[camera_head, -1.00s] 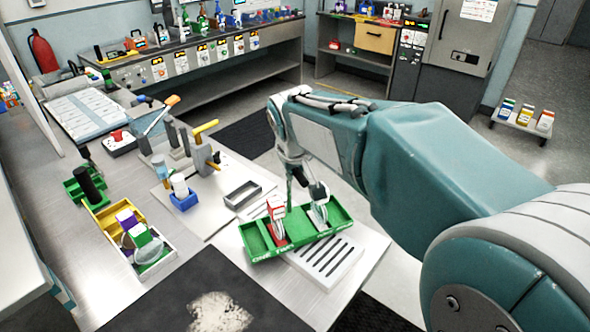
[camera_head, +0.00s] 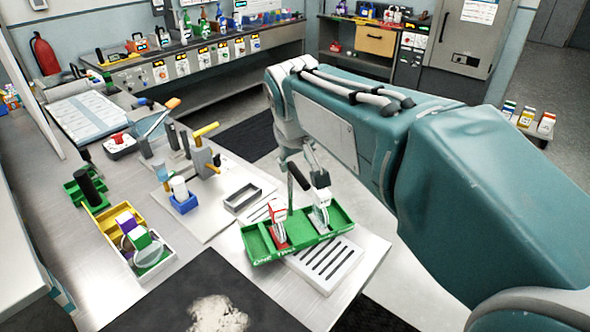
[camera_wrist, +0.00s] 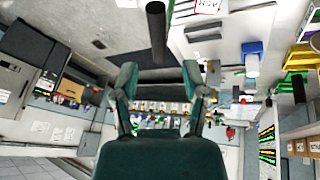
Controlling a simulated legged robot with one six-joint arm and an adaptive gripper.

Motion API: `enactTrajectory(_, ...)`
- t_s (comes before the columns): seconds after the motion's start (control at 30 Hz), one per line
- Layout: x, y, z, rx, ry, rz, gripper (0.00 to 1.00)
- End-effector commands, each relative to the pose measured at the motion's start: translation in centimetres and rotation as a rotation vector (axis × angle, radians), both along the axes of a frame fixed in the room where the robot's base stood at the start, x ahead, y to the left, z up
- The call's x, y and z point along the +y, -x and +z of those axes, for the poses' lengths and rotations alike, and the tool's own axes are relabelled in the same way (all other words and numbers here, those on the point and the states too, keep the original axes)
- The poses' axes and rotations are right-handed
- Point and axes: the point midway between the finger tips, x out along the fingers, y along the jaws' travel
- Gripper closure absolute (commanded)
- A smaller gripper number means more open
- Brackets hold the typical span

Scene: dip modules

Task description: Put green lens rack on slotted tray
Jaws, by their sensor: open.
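The green lens rack (camera_head: 325,235), a long open tray with red and white upright pieces in it, lies across the pale slotted tray (camera_head: 345,262). It is skewed, covers the back of the slotted tray, and its left end sticks out past it. Whether it sits flat is hard to tell. A black post (camera_head: 298,176) stands above the rack; a dark post also shows in the wrist view (camera_wrist: 155,30). My gripper is open in the wrist view (camera_wrist: 160,80), with nothing between its fingers. In the head view it is just above the post, partly hidden by my arm.
Left of the rack are a dark rectangular frame (camera_head: 243,196), a blue holder (camera_head: 183,203) and a yellow bin (camera_head: 105,222) with boxes. A black mat (camera_head: 165,290) lies in front. The bench's front right corner is clear.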

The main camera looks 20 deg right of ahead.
Motion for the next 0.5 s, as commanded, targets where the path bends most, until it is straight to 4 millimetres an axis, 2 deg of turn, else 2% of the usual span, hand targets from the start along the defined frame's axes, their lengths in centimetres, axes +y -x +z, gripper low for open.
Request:
enactTrajectory(0.03, 0.2, 0.5, 1.1, -0.005, -0.001, 0.001, 0.42)
enactTrajectory(0.2, 0.6, 1.7, 3.9, -0.004, -0.001, 0.002, 0.42)
enactTrajectory(0.4, 0.7, 2.5, 5.3, -0.001, -0.001, 0.000, 0.42)
enactTrajectory(0.5, 0.5, 3.8, 4.9, -0.004, -0.015, -0.007, 0.42)
